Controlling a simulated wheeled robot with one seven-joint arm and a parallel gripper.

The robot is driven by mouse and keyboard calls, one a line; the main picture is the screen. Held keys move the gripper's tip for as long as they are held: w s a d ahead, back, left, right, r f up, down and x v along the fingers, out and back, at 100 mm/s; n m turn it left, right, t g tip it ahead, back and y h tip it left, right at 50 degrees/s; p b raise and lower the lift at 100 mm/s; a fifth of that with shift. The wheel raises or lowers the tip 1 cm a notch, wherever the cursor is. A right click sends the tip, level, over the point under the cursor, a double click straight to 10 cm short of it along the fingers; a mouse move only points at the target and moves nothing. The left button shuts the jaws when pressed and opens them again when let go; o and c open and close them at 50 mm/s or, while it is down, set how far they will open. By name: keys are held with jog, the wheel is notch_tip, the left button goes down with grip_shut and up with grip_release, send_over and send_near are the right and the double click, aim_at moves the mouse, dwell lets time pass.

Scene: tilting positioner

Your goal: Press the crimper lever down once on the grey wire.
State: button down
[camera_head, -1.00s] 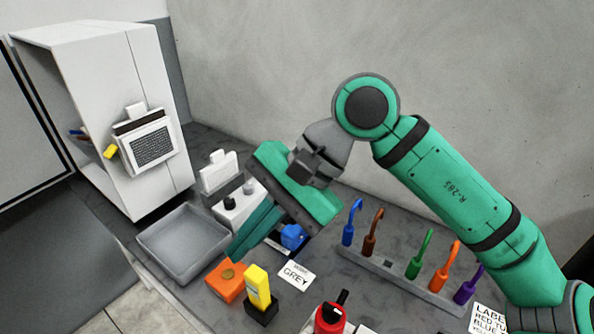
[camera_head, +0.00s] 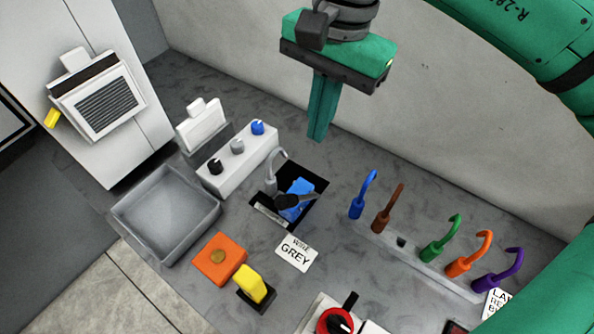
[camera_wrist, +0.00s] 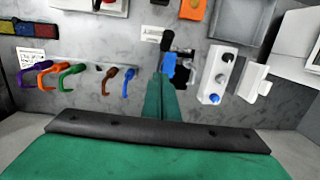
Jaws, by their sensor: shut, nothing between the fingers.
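The blue crimper (camera_head: 296,190) sits in a black base on the table, with its black-knobbed lever (camera_head: 285,201) pointing left in the head view. It also shows in the wrist view (camera_wrist: 182,75), partly behind my fingers. The grey wire (camera_head: 272,182) is a hooked piece standing at the crimper's left side; I cannot tell how far it is inserted. A card reading "WIRE GREY" (camera_head: 294,253) lies in front. My gripper (camera_head: 318,137) is shut and empty, pointing down, above and behind the crimper, apart from it.
A rail (camera_head: 410,255) holds blue, brown, green, orange and purple hooked wires to the right, with one empty slot. A white block with knobs (camera_head: 237,160) stands left of the crimper. A grey tray (camera_head: 165,250), an orange block (camera_head: 219,259) and a yellow switch (camera_head: 255,288) are nearer.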

send_near(293, 196)
notch_tip(293, 196, down, 2)
jog(key=w+d, duration=0.2)
jog(key=shift+s+a+f, duration=0.55)
jog(key=shift+a+f, duration=0.05)
jog(key=shift+f, duration=0.2)
jog(key=shift+s+a+f, duration=0.55)
jog(key=shift+f, duration=0.2)
